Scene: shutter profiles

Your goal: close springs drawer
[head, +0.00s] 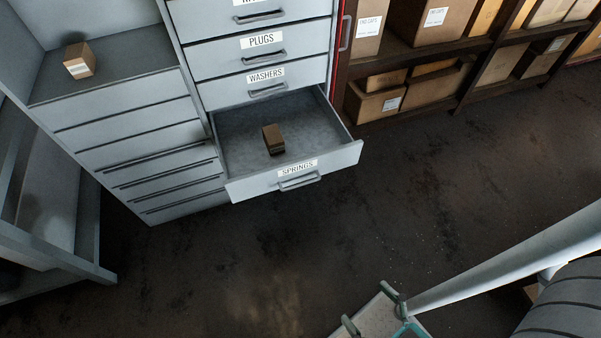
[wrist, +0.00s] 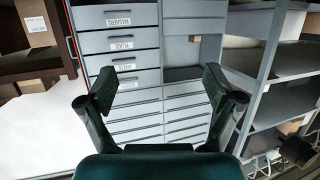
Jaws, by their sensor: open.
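The springs drawer (head: 253,184) is the lowest labelled drawer of the grey cabinet in the head view. It is pulled well out, with a bar handle (head: 300,182) on its front. A small brown box (head: 273,139) sits inside it. My gripper (head: 369,308) shows partly at the bottom of the head view, well apart from the drawer front, across open floor. In the wrist view my gripper (wrist: 160,90) has its two dark fingers wide apart with nothing between them. That view looks upside down at the cabinet; I cannot make out the springs drawer in it.
Above are shut drawers labelled washers (head: 266,90) and plugs (head: 263,57). Left stands a lower cabinet with a small box (head: 79,60) on its top surface. Dark shelves with bins (head: 378,103) stand right. The floor (head: 440,170) before the drawer is clear.

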